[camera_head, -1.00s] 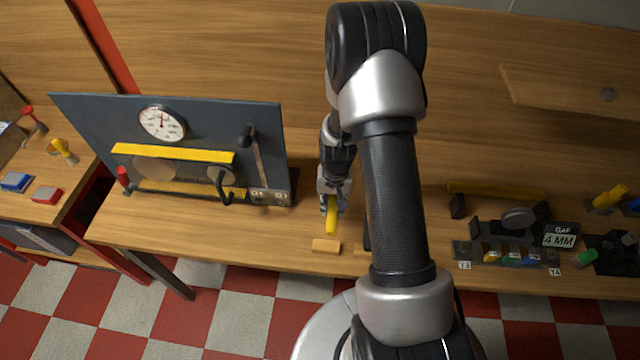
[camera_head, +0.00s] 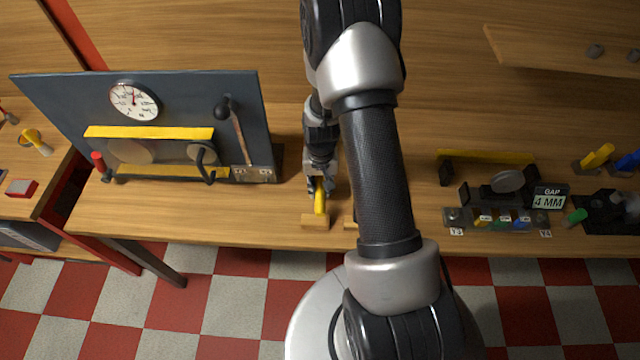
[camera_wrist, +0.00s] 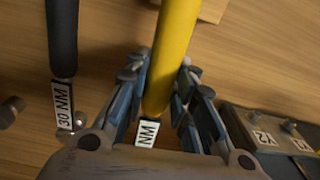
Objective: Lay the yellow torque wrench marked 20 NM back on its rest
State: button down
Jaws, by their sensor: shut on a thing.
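The yellow torque wrench (camera_wrist: 173,50) is between the fingers of my gripper (camera_wrist: 166,80) in the wrist view. Its white label shows "NM"; the number is hidden by the gripper. In the head view the yellow wrench (camera_head: 320,200) points toward the front edge from my gripper (camera_head: 318,184), which is shut on it. The wrench's near end is at a small wooden rest block (camera_head: 315,222). I cannot tell whether it touches the block. A corner of wood (camera_wrist: 211,9) shows beside the wrench in the wrist view.
A dark wrench marked 30 NM (camera_wrist: 64,60) lies beside the yellow one. A dark panel with a gauge (camera_head: 133,100) stands to the left. A gap fixture (camera_head: 490,218) with coloured pieces is to the right. My arm hides part of the bench between.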

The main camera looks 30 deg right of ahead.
jog(key=shift+f+b, duration=0.4)
jog(key=shift+f, duration=0.45)
jog(key=shift+f+b, duration=0.4)
jog(key=c, duration=1.3)
grip_release()
jog(key=shift+r, duration=0.1)
notch_tip(320, 180, up, 12)
jog(key=shift+f, duration=0.1)
